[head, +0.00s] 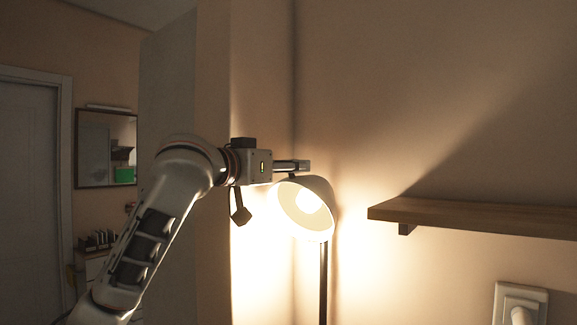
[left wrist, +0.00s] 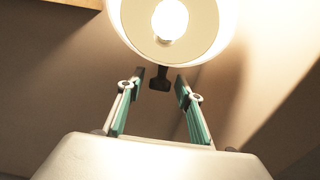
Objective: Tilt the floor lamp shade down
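In the left wrist view the shade (left wrist: 122,22) is beyond the fingertips. The left fingers (left wrist: 160,80) are apart, with a small dark lamp part (left wrist: 160,84) showing between their tips. My right gripper is in neither view.
A wooden wall shelf (head: 470,214) is to the right of the lamp, with a wall switch or socket (head: 520,304) below it. A wall corner stands behind the lamp. A mirror (head: 107,148) and a door (head: 28,190) are far left.

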